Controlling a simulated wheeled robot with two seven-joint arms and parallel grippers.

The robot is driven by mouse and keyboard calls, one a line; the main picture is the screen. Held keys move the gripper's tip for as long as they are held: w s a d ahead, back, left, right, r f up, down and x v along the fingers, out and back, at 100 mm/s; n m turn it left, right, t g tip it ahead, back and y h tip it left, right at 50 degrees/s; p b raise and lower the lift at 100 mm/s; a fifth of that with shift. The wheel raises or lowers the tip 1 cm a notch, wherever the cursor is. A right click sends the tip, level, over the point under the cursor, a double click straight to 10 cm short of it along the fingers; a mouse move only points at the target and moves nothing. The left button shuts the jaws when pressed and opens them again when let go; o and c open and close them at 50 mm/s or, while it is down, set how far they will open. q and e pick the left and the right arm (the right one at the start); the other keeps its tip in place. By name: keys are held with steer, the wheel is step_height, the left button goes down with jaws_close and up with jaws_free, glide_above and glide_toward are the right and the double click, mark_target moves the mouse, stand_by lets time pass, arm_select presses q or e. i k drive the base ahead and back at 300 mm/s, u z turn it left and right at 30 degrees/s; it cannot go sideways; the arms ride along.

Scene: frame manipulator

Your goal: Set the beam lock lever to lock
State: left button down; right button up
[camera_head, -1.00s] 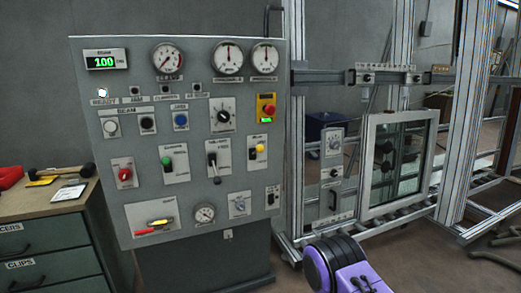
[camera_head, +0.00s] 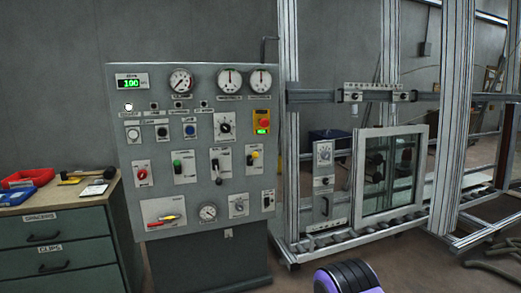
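The grey control panel (camera_head: 188,113) stands left of centre, with a lever with a dark handle (camera_head: 216,168) in its middle row. The handle points down. A smaller switch plate (camera_head: 268,200) sits at its lower right edge. A separate plate (camera_head: 324,180) on the metal frame carries a dial and a dark upright handle (camera_head: 325,206). The labels are too small to read, so I cannot tell which of these is the beam lock lever. No gripper fingers show; only a purple and black part of my arm shows at the bottom edge.
A dark green drawer cabinet (camera_head: 60,258) stands at the left, with a red tray (camera_head: 30,178), a blue tray (camera_head: 18,195) and a mallet (camera_head: 85,174) on top. The metal frame (camera_head: 291,120) and a framed glass pane (camera_head: 389,172) stand at the right. The floor in front of the panel looks clear.

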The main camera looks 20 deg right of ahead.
mark_target(255, 155)
steer(key=z, duration=0.25)
steer(key=i, duration=0.4)
steer(key=z, duration=0.85)
steer(key=i, duration=1.65)
steer(key=u, duration=0.05)
